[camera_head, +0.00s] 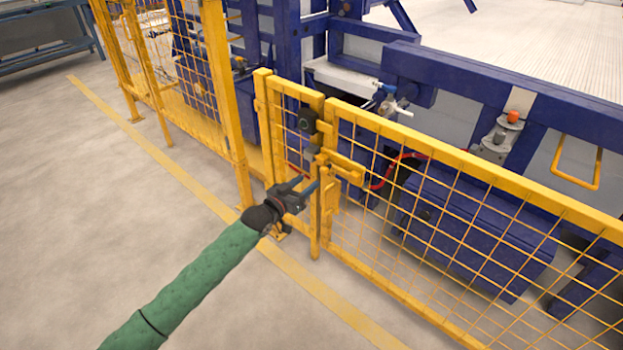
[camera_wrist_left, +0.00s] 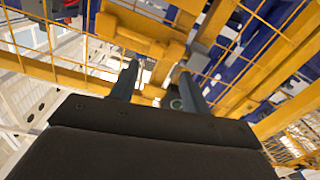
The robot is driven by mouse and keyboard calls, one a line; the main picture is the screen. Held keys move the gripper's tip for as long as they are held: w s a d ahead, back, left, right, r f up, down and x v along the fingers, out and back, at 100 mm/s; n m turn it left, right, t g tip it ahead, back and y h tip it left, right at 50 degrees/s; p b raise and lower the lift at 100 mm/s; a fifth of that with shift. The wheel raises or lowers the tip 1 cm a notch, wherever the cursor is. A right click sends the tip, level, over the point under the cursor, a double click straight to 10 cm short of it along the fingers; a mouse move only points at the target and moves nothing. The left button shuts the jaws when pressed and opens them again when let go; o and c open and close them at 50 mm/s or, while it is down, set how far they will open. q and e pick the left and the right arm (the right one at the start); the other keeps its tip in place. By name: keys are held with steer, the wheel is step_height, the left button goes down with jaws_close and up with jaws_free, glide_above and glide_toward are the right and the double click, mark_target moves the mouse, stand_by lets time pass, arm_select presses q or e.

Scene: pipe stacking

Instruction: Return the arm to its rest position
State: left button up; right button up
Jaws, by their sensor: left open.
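My left arm, in a green sleeve, reaches in from the lower left of the head view. My left gripper (camera_head: 308,186) is at its end, close to the latch side of the yellow mesh gate (camera_head: 440,145). The gripper is open, and its two fingers point toward the yellow latch (camera_head: 342,164). In the left wrist view the fingers (camera_wrist_left: 155,92) stand apart with yellow frame parts beyond them. I see nothing held between them. I cannot tell whether a fingertip touches the frame. My right gripper is not in view.
A yellow mesh fence (camera_head: 190,70) continues to the left of the gate. Blue machinery (camera_head: 470,235) stands behind the gate. A yellow line (camera_head: 150,136) runs along the floor in front. The grey floor (camera_head: 80,210) at the left is clear.

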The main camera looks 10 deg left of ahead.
arm_select(q)
steer(key=shift+s+a, duration=0.35)
steer(key=shift+s, duration=0.05)
